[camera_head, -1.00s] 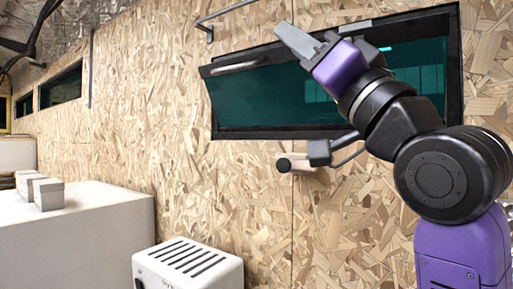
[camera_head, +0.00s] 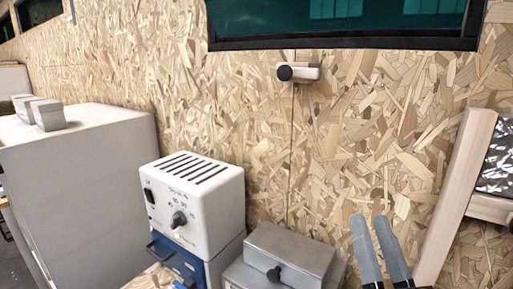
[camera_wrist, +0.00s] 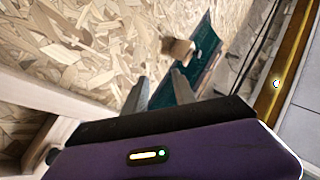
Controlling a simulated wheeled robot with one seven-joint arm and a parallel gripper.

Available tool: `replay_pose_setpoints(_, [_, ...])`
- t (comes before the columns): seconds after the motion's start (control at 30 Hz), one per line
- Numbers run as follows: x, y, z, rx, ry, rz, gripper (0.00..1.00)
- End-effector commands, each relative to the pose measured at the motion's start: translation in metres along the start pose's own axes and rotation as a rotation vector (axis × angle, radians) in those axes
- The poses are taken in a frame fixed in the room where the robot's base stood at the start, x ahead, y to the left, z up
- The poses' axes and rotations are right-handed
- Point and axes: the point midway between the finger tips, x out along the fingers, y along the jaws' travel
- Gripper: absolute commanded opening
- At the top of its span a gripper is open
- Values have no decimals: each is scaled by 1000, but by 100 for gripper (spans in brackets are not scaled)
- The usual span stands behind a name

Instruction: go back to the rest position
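My gripper (camera_head: 370,220) shows at the lower right of the head view, its two grey fingers pointing up in front of the chipboard wall. In the wrist view my gripper (camera_wrist: 159,77) has its fingers spread apart with nothing between them. It is open and empty. The rest of my arm is out of the head view. A wooden peg with a dark round end (camera_head: 300,73) sticks out of the wall, up and left of the gripper and apart from it. The dark-framed window (camera_head: 340,42) is above the peg, cut by the top edge.
A white device with a dial (camera_head: 195,205) stands at lower centre on a blue case (camera_head: 178,262). A grey metal box (camera_head: 285,252) with a black knob is beside it. A large pale block (camera_head: 85,165) is at left. A wooden frame (camera_head: 462,190) stands close right of the gripper.

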Motion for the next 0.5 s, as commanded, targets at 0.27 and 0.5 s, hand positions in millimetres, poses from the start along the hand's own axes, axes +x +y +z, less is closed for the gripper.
replay_pose_setpoints(0.27, [-110, 20, 36, -131, -140, 80, 32])
replay_pose_setpoints(0.5, [-201, 26, 48, -226, -288, 117, 32])
